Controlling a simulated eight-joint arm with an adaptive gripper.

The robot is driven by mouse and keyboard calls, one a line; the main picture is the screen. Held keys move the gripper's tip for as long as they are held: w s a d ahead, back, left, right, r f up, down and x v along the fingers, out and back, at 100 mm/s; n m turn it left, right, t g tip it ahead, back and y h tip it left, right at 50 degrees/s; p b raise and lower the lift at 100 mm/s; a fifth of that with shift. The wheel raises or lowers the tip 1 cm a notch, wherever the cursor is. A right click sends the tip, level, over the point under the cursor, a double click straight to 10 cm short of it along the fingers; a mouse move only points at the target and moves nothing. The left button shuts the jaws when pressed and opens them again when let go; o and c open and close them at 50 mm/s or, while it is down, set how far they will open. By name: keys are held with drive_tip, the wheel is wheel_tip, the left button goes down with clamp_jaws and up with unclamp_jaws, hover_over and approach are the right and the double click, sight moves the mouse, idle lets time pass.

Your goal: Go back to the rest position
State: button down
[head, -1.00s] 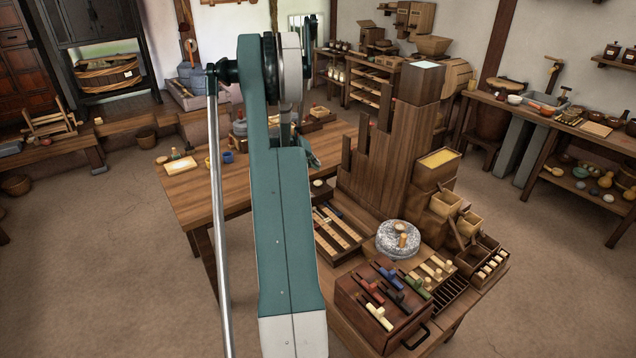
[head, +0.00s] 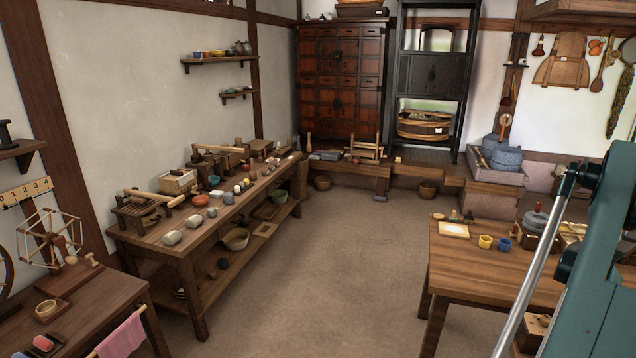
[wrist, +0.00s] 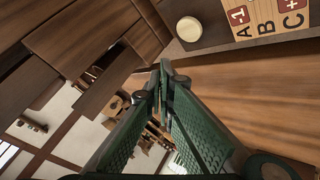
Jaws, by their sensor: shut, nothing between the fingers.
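My gripper (wrist: 163,75) shows in the wrist view as two dark green fingers. The fingertips meet, and nothing is between them. A wooden surface lies beyond the tips. In the head view only my teal arm and a silver rod show at the right edge; the gripper itself is out of that view.
In the wrist view, a pale round disc (wrist: 189,29) and a lettered board (wrist: 265,18) lie near the fingers at the top. In the head view, a wooden table (head: 480,262) holds a yellow cup (head: 485,241) and a blue cup (head: 504,244). Open floor (head: 340,260) lies left of it.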

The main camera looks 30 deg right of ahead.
drive_tip(key=w+a+r+n+t, duration=0.2)
drive_tip(key=w+a+r, duration=0.5)
drive_tip(key=w+a, duration=0.4)
drive_tip(key=w+a+r+n+t, duration=0.1)
drive_tip(key=w+a+r+t, duration=0.1)
drive_tip(key=w+a+r, duration=0.8)
drive_tip(key=w+a+r+n+t, duration=0.2)
drive_tip(key=w+a, duration=0.6)
drive_tip(key=a, duration=0.5)
drive_tip(key=w+a+r+n+t, duration=0.25)
drive_tip(key=w+a, duration=0.55)
drive_tip(key=a, duration=0.5)
drive_tip(key=a+r+n+t+y, duration=0.1)
drive_tip(key=a+r+n+y, duration=0.1)
drive_tip(key=a, duration=1.3)
drive_tip(key=a+r+n+t+y, duration=0.1)
drive_tip(key=a+n, duration=0.1)
drive_tip(key=a, duration=1.2)
drive_tip(key=s+a+f+n+y, duration=0.1)
drive_tip(key=s+a, duration=0.3)
drive_tip(key=a, duration=0.4)
drive_tip(key=s+a+f+n+t+y, duration=0.1)
drive_tip(key=s+a, duration=0.3)
drive_tip(key=a, duration=0.5)
drive_tip(key=s+a+f+n+t+y, duration=0.1)
drive_tip(key=s+a, duration=0.3)
drive_tip(key=a, duration=0.5)
drive_tip(key=shift+a+f+n+y, duration=0.15)
drive_tip(key=shift+f+n+y, duration=0.4)
drive_tip(key=shift+y, duration=0.25)
